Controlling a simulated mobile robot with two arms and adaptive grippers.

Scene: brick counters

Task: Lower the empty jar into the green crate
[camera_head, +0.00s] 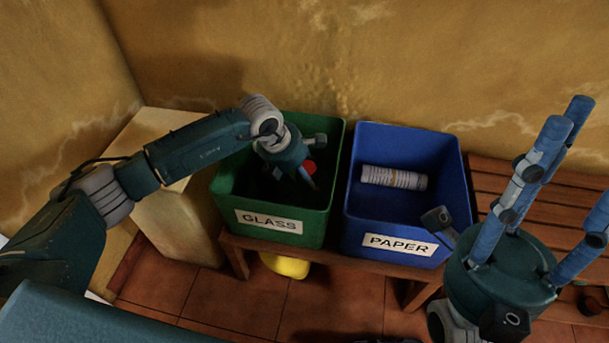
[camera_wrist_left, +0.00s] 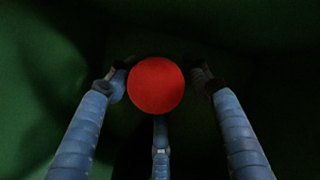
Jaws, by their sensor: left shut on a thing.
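The green crate (camera_head: 324,217) has a white GLASS label and stands at the middle of the head view. My left gripper (camera_head: 308,176) reaches down inside it, below the rim. It is shut on the jar, whose round red lid (camera_head: 309,167) shows beside the fingers. In the left wrist view the lid (camera_wrist_left: 156,86) sits between the blue fingers, with dark green crate walls around. The jar's body is hidden, and I cannot tell whether it touches the crate floor. My right gripper (camera_head: 540,190) is open and empty at the right, its fingers spread.
A blue crate (camera_head: 363,228) labelled PAPER stands right beside the green one, with a pale printed roll (camera_head: 393,178) in it. Both stand on a slatted wooden bench (camera_head: 490,180). A pale block (camera_head: 160,200) is at the left. A yellow object (camera_head: 286,266) lies under the bench.

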